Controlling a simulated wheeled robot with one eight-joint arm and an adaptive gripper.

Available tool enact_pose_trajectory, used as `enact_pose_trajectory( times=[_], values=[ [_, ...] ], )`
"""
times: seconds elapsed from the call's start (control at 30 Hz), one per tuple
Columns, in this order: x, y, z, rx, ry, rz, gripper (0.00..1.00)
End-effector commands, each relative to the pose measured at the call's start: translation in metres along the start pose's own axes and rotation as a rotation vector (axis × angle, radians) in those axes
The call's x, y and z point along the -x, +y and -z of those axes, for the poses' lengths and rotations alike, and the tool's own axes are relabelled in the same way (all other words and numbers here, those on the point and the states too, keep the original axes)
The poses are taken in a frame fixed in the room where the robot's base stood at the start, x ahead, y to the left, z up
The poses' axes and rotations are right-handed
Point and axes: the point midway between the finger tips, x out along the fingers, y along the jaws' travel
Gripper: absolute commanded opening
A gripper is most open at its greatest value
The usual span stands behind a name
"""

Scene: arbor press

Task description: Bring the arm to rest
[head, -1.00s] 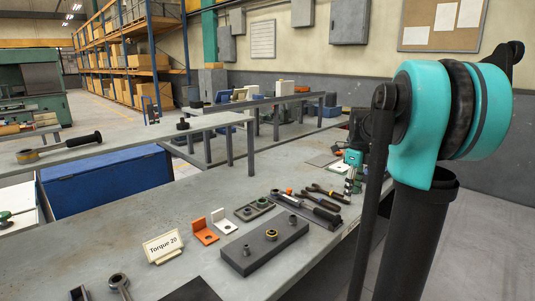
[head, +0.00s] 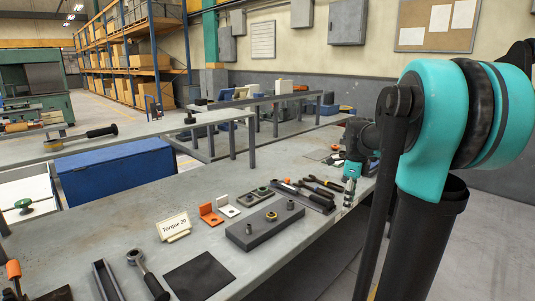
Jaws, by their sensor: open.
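My gripper (head: 349,198) shows small at the far right end of the workbench, below a teal wrist part. Its jaws point down over the bench and are open, with nothing seen between them. My arm's large teal and black joint fills the right of the head view and hides part of the bench behind it. I cannot tell how high the fingertips are above the bench top.
On the workbench (head: 120,240) are a grey block with pegs (head: 262,228), a "Torque 20" sign (head: 173,226), orange (head: 210,216) and white (head: 228,207) brackets, pliers (head: 320,186), a dark mat (head: 199,277) and a ring-headed tool (head: 146,272). A blue chest (head: 115,178) stands behind.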

Motion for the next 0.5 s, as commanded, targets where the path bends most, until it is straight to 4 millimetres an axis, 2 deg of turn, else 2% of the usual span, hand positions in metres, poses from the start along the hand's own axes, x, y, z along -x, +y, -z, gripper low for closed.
enact_pose_trajectory(
  times=[0.27, 0.5],
  values=[
    [-0.030, 0.038, -0.004, 0.371, -0.011, 0.058, 0.46],
    [-0.075, 0.099, -0.003, 0.933, 0.007, 0.154, 0.46]
  ],
)
